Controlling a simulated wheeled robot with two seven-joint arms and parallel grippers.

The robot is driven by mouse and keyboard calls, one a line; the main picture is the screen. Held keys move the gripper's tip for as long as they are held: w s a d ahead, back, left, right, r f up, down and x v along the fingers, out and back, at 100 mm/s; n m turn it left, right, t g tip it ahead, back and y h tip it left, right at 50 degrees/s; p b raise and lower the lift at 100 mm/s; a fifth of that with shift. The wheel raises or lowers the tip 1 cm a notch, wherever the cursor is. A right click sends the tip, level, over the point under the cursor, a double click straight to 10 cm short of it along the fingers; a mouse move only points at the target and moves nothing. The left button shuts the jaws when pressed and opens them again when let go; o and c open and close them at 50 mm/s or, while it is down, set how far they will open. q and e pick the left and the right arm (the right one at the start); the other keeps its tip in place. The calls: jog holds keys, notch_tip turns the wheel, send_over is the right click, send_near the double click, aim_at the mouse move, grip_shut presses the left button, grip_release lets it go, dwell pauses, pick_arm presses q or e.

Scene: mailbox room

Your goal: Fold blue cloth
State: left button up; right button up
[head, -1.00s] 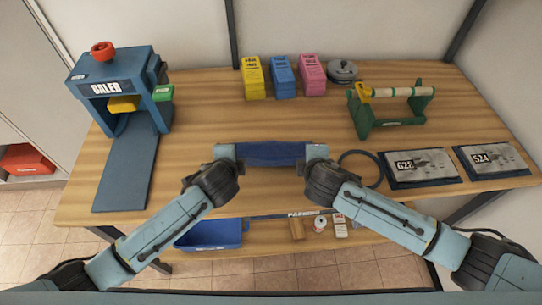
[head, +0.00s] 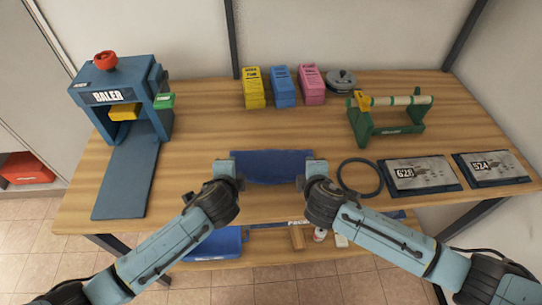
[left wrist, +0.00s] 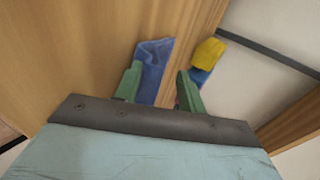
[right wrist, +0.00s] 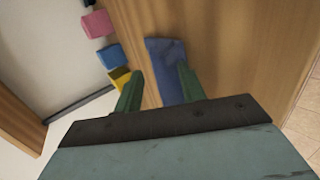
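The blue cloth (head: 272,167) lies as a narrow strip on the wooden table, between my two grippers in the head view. My left gripper (head: 228,166) is at its left end and my right gripper (head: 314,168) at its right end. In the left wrist view, the green fingers (left wrist: 155,85) stand apart with the cloth (left wrist: 153,65) showing between them. In the right wrist view, the fingers (right wrist: 156,84) are also apart, with the cloth (right wrist: 165,65) between and beyond them. Fingertips are hidden in the head view.
A blue baler (head: 125,100) stands at the left. Yellow (head: 254,88), blue (head: 284,87) and pink (head: 312,84) blocks stand at the back. A green roll stand (head: 388,115), a black ring (head: 360,178) and two plates (head: 420,174) (head: 492,167) are at the right.

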pick_arm(q)
jog(key=shift+s+r, duration=0.1)
jog(key=shift+r, duration=0.2)
pick_arm(e)
jog(key=shift+s+r, duration=0.1)
jog(key=shift+r, duration=0.2)
pick_arm(q)
jog(key=s+r, duration=0.5)
jog(key=r, duration=0.3)
jog(key=shift+s+r, duration=0.2)
jog(key=shift+s, duration=0.2)
pick_arm(e)
jog(key=s+r, duration=0.5)
jog(key=r, duration=0.3)
jog(key=shift+s+r, duration=0.2)
jog(key=shift+s, duration=0.2)
pick_arm(q)
jog(key=shift+s, duration=0.1)
pick_arm(e)
jog(key=shift+s, duration=0.1)
